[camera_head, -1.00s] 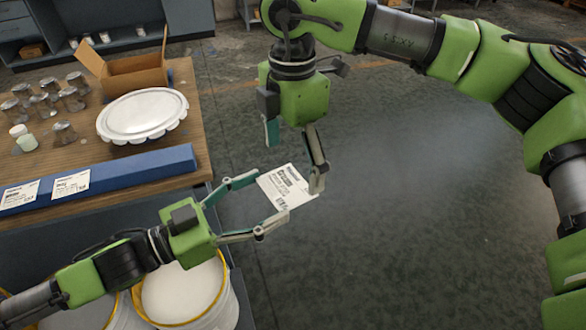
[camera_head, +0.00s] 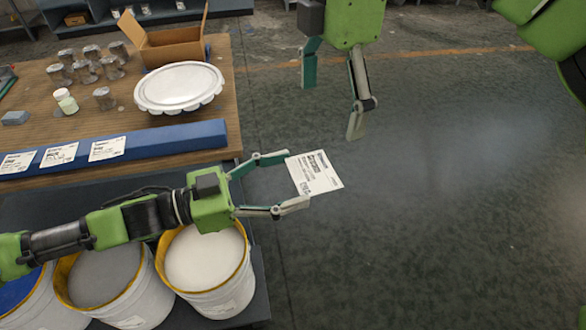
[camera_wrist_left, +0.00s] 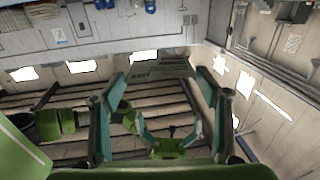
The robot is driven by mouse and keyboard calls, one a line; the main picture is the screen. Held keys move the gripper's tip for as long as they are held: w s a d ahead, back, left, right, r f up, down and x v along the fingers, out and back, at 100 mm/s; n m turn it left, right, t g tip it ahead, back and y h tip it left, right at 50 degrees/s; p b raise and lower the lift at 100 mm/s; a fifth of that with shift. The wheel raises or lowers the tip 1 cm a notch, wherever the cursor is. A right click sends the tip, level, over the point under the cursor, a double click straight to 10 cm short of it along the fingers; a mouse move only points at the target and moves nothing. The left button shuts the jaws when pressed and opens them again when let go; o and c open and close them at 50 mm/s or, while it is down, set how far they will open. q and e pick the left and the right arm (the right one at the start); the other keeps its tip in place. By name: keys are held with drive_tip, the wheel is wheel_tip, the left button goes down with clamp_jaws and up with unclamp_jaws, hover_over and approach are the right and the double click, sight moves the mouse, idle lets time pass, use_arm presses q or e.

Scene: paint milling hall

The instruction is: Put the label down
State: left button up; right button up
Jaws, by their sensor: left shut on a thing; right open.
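The white printed label (camera_head: 316,174) is at the fingertips of my left gripper (camera_head: 295,180), which is shut on it, its fingers spread to the label's width. The label is tilted, in the air over the floor to the right of the table. In the left wrist view a dim grey sheet (camera_wrist_left: 162,69) spans between the left fingertips (camera_wrist_left: 160,75); its print cannot be read. My right gripper (camera_head: 332,105) is open and empty, above the label and apart from it.
A wooden table (camera_head: 120,128) carries a blue bar (camera_head: 190,135) with several labels, a white scalloped lid (camera_head: 180,87), a cardboard box (camera_head: 165,48) and small metal cans. Open buckets (camera_head: 205,258) stand below my left arm. The floor at right is clear.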

sight(304, 180)
use_arm(q)
drive_tip(key=shift+s+a+m+g+h, duration=0.1)
drive_tip(key=shift+a+m+g+h, duration=0.2)
drive_tip(key=shift+m+g, duration=0.4)
drive_tip(key=shift+s+a+m+g+h, duration=0.15)
drive_tip(key=shift+a+m+g, duration=0.3)
drive_tip(key=shift+g, duration=0.6)
drive_tip(key=shift+s+a+m+g+h, duration=0.15)
drive_tip(key=shift+a+m+g, duration=0.2)
drive_tip(key=shift+m+g, duration=0.35)
use_arm(e)
drive_tip(key=s+a+n, duration=0.2)
drive_tip(key=n, duration=1.4)
drive_tip(key=s+a+n, duration=0.2)
drive_tip(key=n, duration=1.4)
drive_tip(key=f, duration=1.2)
drive_tip(key=shift+w+d, duration=0.2)
